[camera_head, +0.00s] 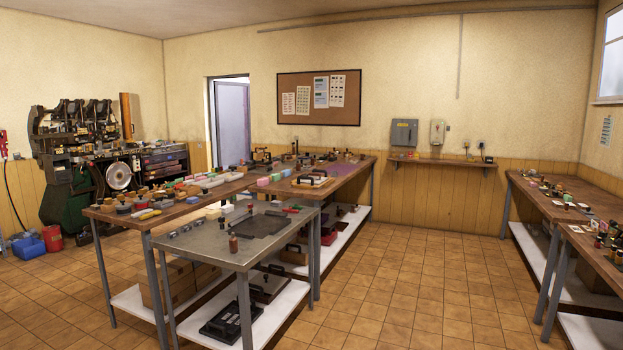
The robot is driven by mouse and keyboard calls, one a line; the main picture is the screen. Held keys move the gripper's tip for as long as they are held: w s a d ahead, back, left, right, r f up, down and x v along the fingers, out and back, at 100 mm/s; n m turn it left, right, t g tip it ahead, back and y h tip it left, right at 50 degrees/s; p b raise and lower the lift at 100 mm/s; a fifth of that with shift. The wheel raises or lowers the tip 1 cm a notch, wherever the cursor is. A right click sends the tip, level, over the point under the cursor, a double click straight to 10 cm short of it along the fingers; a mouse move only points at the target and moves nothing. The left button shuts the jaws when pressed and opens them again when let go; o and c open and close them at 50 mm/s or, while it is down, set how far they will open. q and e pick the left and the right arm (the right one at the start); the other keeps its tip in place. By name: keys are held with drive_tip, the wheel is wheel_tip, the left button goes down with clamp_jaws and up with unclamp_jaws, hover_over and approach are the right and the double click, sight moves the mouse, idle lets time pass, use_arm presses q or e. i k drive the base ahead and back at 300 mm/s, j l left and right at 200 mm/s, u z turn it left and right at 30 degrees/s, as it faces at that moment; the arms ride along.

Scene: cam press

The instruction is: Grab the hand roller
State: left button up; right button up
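I cannot pick out a hand roller with certainty; the small tools on the tables are too small to tell apart. A metal-topped table (205,247) stands nearest me, with a dark flat slab (260,223) on it. A small brown bottle (233,243) stands at its front edge. A small item with red and green parts (290,209) lies at its far right corner; I cannot tell what it is. Neither of my grippers shows in this view.
Wooden worktables (342,180) crowded with small items stand behind the metal one. More tables (545,205) line the right wall. A large dark machine (72,160) stands at the left. The tiled floor (425,270) between the tables is clear. A doorway (230,120) opens at the back.

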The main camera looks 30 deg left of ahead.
sight(310, 174)
drive_tip(key=i+u, duration=0.1)
drive_tip(key=i, duration=1.5)
drive_tip(key=i+l, duration=0.15)
drive_tip(key=i, duration=1.45)
drive_tip(key=i+j+u, duration=0.1)
drive_tip(key=i+u, duration=0.15)
drive_tip(key=i, duration=0.25)
drive_tip(key=i+u, duration=0.25)
drive_tip(key=i, duration=0.3)
drive_tip(key=i+l+u, duration=0.15)
drive_tip(key=i+u, duration=0.15)
drive_tip(key=i, duration=0.2)
drive_tip(key=i+l+u, duration=0.25)
drive_tip(key=i, duration=0.25)
